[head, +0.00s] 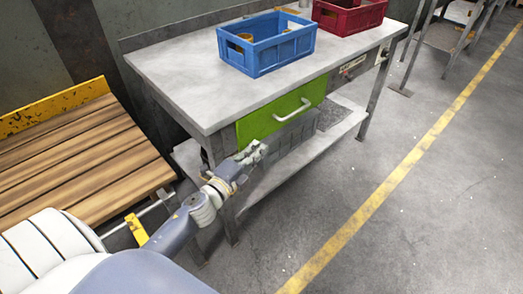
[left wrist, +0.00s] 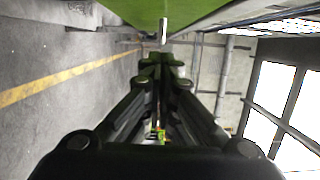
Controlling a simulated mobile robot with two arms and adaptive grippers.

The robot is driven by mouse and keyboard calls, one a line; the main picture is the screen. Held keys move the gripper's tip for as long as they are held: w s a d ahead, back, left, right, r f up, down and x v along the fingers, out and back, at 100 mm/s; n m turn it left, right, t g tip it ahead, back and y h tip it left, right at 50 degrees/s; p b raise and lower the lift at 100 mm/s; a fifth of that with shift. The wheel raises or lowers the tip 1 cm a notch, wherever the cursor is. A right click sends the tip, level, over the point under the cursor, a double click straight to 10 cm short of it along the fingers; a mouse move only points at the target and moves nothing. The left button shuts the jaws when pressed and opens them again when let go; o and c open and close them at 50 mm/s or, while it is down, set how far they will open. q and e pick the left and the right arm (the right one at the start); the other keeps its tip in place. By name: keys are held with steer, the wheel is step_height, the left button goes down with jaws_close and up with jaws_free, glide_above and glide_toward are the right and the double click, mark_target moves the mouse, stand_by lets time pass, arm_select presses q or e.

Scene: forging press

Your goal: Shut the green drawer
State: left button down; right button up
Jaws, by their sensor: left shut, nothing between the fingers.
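The green drawer (head: 282,112) is under the front edge of the workbench, with a pale bar handle (head: 293,109) on its front. Its front looks close to the bench edge; I cannot tell whether a small gap is left. My left gripper (head: 255,150) is shut and empty, just below and in front of the drawer's lower left corner, left of the handle. In the left wrist view the shut fingers (left wrist: 160,64) point toward the green front (left wrist: 185,10) and the handle (left wrist: 163,32). Contact cannot be told. My right gripper is not in view.
The grey workbench (head: 175,68) carries a blue crate (head: 268,58) and a red crate (head: 347,18). A lower shelf (head: 290,165) runs beneath it. A wooden slatted pallet-like stand (head: 75,150) is at the left. The floor right of the bench is clear, with a yellow line (head: 400,170).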

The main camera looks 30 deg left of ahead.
arm_select(q)
steer(key=s+a, duration=0.1)
steer(key=s, duration=0.8)
step_height(320, 180, down, 19)
steer(key=s+a+n+g+y, duration=0.2)
steer(key=s+n+g+y, duration=0.15)
steer(key=n+g, duration=0.45)
steer(key=s+d+f+n+g+h, duration=0.1)
steer(key=s+d+f+n+g, duration=0.25)
steer(key=s+d+f, duration=0.45)
steer(key=s+d+f+n+g+h, duration=0.1)
steer(key=s+d+f+n+g, duration=0.2)
steer(key=s+f+n, duration=0.45)
steer(key=s+a+f+m+g+p, duration=0.1)
steer(key=s+f+m+g+p, duration=0.1)
steer(key=s+p, duration=1.3)
steer(key=s+f, duration=0.1)
steer(key=s, duration=0.2)
steer(key=shift+a+f+p, duration=0.2)
steer(key=shift+f+p, duration=0.1)
steer(key=shift+p, duration=0.1)
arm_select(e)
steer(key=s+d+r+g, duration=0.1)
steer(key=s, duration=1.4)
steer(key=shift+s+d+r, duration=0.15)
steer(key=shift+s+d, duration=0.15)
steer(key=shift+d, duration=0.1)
